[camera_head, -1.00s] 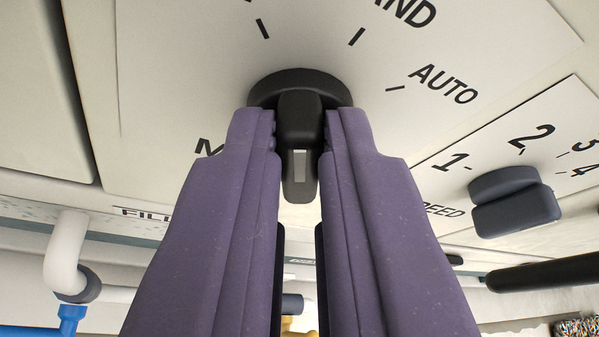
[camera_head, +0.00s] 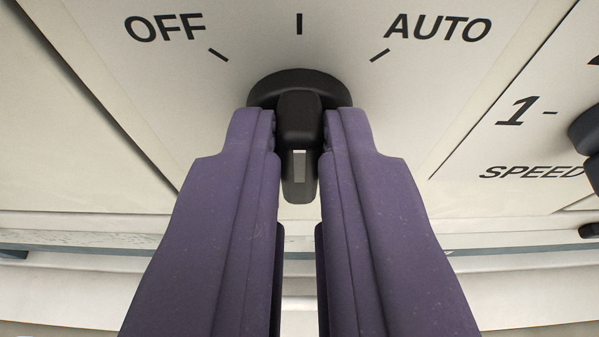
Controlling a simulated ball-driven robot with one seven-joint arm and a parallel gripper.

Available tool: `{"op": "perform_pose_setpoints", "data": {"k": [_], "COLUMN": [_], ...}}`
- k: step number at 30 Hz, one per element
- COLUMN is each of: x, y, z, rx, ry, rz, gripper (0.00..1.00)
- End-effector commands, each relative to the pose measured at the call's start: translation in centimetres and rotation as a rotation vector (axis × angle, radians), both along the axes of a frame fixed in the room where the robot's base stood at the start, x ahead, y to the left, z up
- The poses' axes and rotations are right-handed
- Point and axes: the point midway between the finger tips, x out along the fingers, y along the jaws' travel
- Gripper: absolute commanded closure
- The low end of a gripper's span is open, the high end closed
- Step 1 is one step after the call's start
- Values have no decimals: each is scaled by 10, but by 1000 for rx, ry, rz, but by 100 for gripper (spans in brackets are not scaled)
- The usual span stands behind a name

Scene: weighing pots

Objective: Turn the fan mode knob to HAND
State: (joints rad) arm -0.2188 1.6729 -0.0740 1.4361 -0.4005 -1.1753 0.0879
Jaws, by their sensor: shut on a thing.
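The fan mode knob is a black round knob (camera_head: 299,82) with a raised bar grip, set on a pale panel in the middle of the view. My gripper (camera_head: 299,140), with two purple fingers, is shut on the bar, one finger on each side. The bar lies upright in the picture, in line with the middle tick (camera_head: 299,24) above the knob. The OFF label (camera_head: 164,27) is up left and the AUTO label (camera_head: 437,27) up right. The middle tick's label is outside the view. A pale mark shows on the bar's near end.
A second panel at the right carries a SPEED label (camera_head: 531,172), a 1 mark and part of a dark speed knob (camera_head: 588,135) at the edge. A pale ledge (camera_head: 80,222) runs below the panels. The panel face around the fan knob is clear.

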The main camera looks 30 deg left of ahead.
Motion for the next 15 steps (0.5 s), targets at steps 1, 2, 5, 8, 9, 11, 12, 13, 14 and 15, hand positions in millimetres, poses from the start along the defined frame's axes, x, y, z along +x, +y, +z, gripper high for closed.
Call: {"op": "perform_pose_setpoints", "data": {"k": [1, 2, 5, 8, 9, 11, 12, 13, 14, 15], "x": [1, 1, 2, 2, 2, 1, 1, 1, 1, 1], "y": [1, 1, 1, 1, 1, 1, 1, 1, 1, 1], "z": [1, 1, 1, 1, 1, 1, 1, 1, 1, 1], "rx": [2, 2, 2, 1, 1, 1, 1, 1, 1, 1], "ry": [-4, -4, -4, -4, -4, -4, -4, -3, -3, -3], "rz": [-1, -1, -1, -1, -1, -1, -1, 0, 0, 0], "gripper": [100, 100, 100, 100, 80, 67, 62, 62, 62, 62]}}
